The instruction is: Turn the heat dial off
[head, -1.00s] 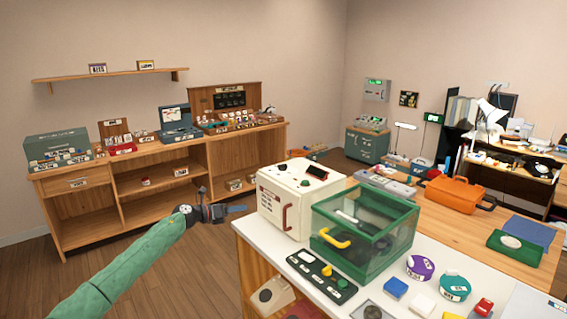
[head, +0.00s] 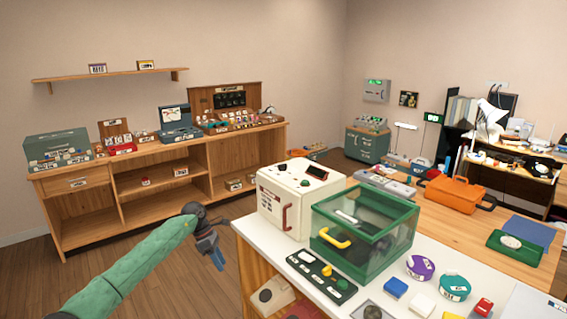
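I cannot tell which control is the heat dial; no label is readable. A white box (head: 298,200) with a red handle has small dark knobs and a dark display on top. A black panel (head: 322,277) in front of it carries several small coloured controls. Purple (head: 420,267) and teal (head: 454,287) round items lie on the white table top to the right. My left gripper (head: 218,262) hangs in the air left of the white table, fingers pointing down, touching nothing visible. Its finger gap is too small to judge. My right gripper is out of view.
A green clear-sided case (head: 364,232) with a yellow handle stands beside the white box. Blue (head: 395,288), white and red blocks lie near the front of the table. A wooden cabinet (head: 165,188) stands behind on the left. Open floor lies between cabinet and table.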

